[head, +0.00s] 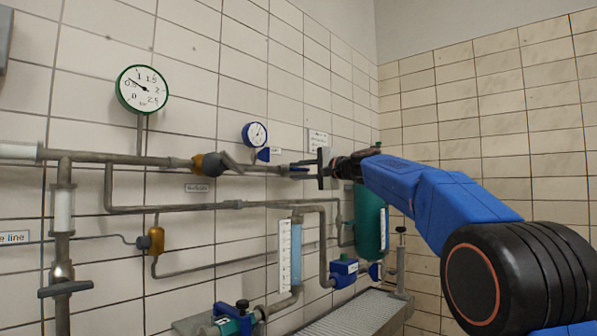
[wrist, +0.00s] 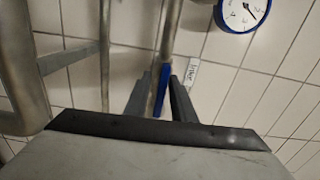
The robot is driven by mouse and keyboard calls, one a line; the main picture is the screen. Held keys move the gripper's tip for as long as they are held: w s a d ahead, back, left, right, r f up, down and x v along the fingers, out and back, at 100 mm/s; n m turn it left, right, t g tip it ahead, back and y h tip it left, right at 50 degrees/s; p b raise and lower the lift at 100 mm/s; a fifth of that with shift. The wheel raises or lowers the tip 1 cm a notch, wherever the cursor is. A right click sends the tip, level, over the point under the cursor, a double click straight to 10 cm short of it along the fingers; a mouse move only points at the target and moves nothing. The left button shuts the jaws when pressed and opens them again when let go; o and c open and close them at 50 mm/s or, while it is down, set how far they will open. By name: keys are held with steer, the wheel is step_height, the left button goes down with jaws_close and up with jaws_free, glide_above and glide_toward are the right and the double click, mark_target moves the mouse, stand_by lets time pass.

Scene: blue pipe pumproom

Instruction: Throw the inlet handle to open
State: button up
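The inlet handle (wrist: 162,88) is a narrow blue lever in the middle of the wrist view, in line with a grey pipe. A small white label (wrist: 191,74) that seems to read "Inlet" is on the wall to its right. My gripper (wrist: 160,82) has its two dark fingers apart, one on each side of the lever. A firm squeeze on it is not visible. In the head view my gripper (head: 300,168) reaches left along the wall at the end of the upper pipe. The lever is small and hard to separate from the fingers there.
A blue-rimmed gauge (head: 255,134) is on the wall just above left of my gripper, and a green-rimmed gauge (head: 142,89) is farther left. Grey pipes (head: 130,160) run along the wall. A teal tank (head: 371,220) stands below my wrist. The right-hand wall area is bare.

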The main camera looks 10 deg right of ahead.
steer(key=shift+s+r, duration=0.1)
steer(key=shift+s+d, duration=0.15)
steer(key=shift+d, duration=0.05)
steer(key=v, duration=1.7)
steer(key=shift+a, duration=0.1)
steer(key=s+a+f+n+g+h, duration=0.2)
steer(key=s+a+f, duration=0.1)
steer(key=s+f, duration=0.55)
steer(key=s+a+f+n+g+h, duration=0.1)
steer(key=s+a+f+g, duration=0.3)
steer(key=f, duration=0.7)
steer(key=s+a+f+n+h, duration=0.1)
steer(key=s+f+n+h, duration=0.1)
steer(key=s+f, duration=0.65)
steer(key=s+d+f+n+g+h, duration=0.2)
steer(key=s+f, duration=0.8)
steer(key=f, duration=0.4)
steer(key=s+d+f+n+g+h, duration=0.1)
steer(key=s+d+f+n+h, duration=0.2)
steer(key=s+f, duration=0.7)
step_height(320, 180, down, 4)
steer(key=shift+s+d+r+g+h, duration=0.2)
steer(key=shift+s+g+h, duration=0.1)
steer(key=shift+s+g, duration=0.1)
